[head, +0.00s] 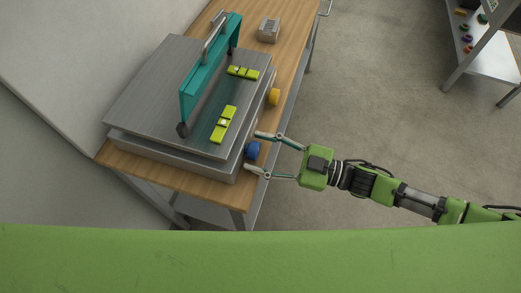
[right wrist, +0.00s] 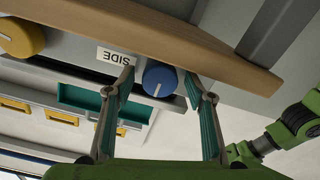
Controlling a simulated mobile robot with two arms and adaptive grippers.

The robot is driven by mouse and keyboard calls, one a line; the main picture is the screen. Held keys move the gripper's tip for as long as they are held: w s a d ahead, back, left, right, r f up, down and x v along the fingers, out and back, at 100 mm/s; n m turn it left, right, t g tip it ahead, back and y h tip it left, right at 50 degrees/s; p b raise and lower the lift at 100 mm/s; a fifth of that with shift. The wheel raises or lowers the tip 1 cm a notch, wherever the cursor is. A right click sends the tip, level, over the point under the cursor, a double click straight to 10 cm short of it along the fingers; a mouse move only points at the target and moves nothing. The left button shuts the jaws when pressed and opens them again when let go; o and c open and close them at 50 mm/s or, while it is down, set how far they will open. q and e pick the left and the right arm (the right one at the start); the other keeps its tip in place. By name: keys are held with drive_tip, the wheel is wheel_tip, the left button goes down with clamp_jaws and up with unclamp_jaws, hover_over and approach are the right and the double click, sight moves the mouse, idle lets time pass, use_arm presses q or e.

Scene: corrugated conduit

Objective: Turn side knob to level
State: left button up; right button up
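The blue side knob (head: 253,149) sits on the side of a grey metal machine (head: 150,88). In the right wrist view the blue knob (right wrist: 159,78) has a white mark and stands beside a label reading SIDE (right wrist: 115,55), upside down there. My right gripper (head: 252,151) is open, with one finger on each side of the knob. In the right wrist view its fingertips (right wrist: 159,74) flank the knob with gaps showing, and do not look closed on it. Two yellow-green levels (head: 223,124) (head: 243,72) lie on the machine's top; their bubbles are too small to read. My left gripper is out of view.
A yellow knob (head: 274,97) sits farther along the same side. A teal bridge with a metal handle (head: 205,75) stands on the machine. The wooden table (head: 292,45) carries a small grey block (head: 269,29). The floor to the right is clear up to a shelf (head: 490,60).

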drive_tip(key=v, duration=1.2)
idle(0.5)
